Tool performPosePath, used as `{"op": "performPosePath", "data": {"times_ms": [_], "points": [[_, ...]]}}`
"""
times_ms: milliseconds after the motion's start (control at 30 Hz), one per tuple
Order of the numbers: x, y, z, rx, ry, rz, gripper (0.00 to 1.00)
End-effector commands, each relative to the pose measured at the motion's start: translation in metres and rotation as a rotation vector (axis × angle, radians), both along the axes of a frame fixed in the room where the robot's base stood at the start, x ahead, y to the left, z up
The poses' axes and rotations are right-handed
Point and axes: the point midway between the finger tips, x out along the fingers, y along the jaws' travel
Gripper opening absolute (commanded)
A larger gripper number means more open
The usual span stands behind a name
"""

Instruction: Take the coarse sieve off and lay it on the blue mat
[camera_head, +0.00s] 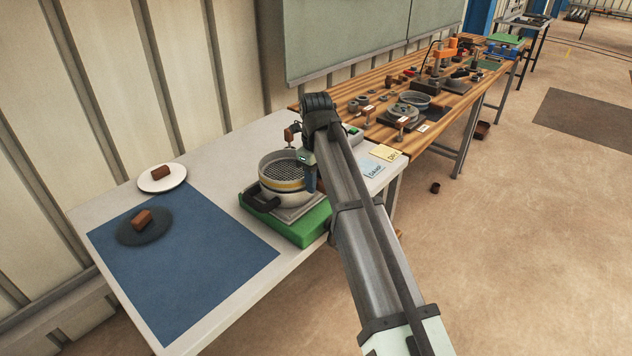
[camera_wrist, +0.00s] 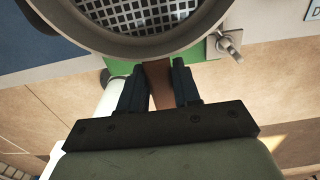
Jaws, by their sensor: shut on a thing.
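The coarse sieve (camera_head: 283,170), a round grey rim with a wide dark mesh, sits level at the top of a round stack on a green base. In the wrist view its mesh and rim (camera_wrist: 140,42) fill the top edge. My gripper (camera_wrist: 158,80) is at the sieve's near side, its two dark fingers shut on a brown handle (camera_wrist: 158,88) that sticks out from the rim. In the head view my gripper (camera_head: 309,178) is at the stack's right side, and my arm hides part of it. The blue mat (camera_head: 205,275) lies on the left part of the table.
A dark round plate (camera_head: 126,238) with a brown block lies on the mat's far left part. A white plate (camera_head: 177,182) with another block is behind it. The green base (camera_head: 300,232) has a wing-nut clamp (camera_wrist: 228,42). The mat's near and right parts are bare.

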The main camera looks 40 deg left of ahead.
Motion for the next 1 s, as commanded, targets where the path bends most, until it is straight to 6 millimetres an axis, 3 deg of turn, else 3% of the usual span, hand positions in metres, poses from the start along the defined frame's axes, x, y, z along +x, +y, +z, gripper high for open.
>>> {"op": "performPosePath", "data": {"times_ms": [1000], "points": [[0.000, 0.000, 0.018, 0.000, 0.000, 0.000, 0.00]]}}
